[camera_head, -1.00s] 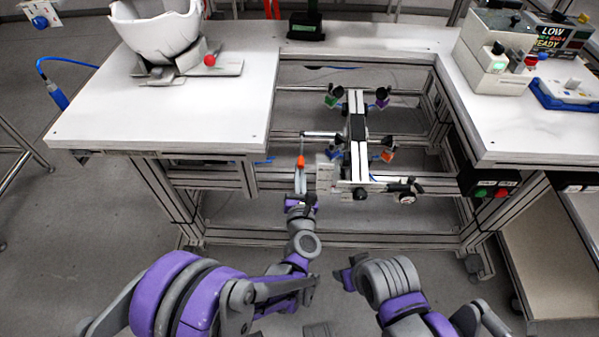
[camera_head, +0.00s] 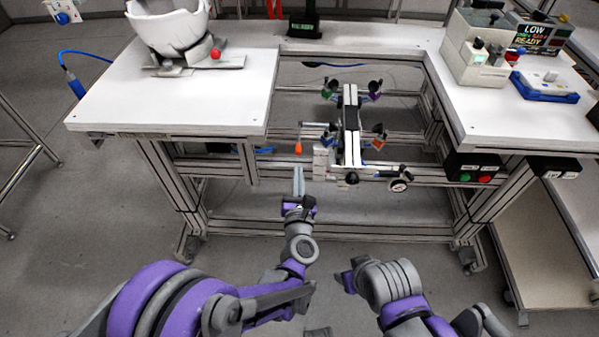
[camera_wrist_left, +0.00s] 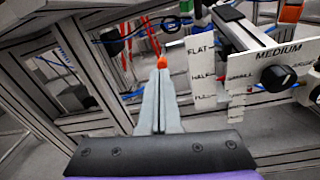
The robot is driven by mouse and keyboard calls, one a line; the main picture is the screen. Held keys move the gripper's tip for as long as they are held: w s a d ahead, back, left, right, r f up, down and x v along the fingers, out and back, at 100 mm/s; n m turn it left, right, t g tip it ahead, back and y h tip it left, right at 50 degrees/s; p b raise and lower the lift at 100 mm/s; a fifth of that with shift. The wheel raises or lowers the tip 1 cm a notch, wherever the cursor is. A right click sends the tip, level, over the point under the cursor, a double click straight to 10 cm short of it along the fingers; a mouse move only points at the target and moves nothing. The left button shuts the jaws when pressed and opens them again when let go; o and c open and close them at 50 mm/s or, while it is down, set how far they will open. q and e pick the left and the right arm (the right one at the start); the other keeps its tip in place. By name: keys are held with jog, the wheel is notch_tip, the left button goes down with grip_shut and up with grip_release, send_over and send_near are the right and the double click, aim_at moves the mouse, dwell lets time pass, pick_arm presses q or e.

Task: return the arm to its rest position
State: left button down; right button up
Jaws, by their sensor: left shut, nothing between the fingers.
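My left arm (camera_head: 265,300) reaches forward from the lower left in the head view. Its left gripper (camera_head: 298,172) points away from me, with its two long grey fingers together and nothing between them. The shut fingers also show in the left wrist view (camera_wrist_left: 160,82). A small orange tip (camera_head: 298,148) shows just beyond the fingertips; in the left wrist view it appears right above them (camera_wrist_left: 162,62), and I cannot tell whether they touch. My right arm (camera_head: 390,285) is folded at the lower middle; its fingers cannot be made out.
A clamp fixture (camera_head: 352,140) with knobs stands in the table gap, close right of the left fingers. Its label plate (camera_wrist_left: 203,75) is beside them. A white helmet shell (camera_head: 170,28) sits on the left worktop (camera_head: 180,105). The floor (camera_head: 90,230) at left is clear.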

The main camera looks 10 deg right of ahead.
pick_arm(q)
jog(key=shift+s+a, duration=0.2)
jog(key=shift+s, duration=0.05)
pick_arm(e)
jog(key=shift+s, duration=0.15)
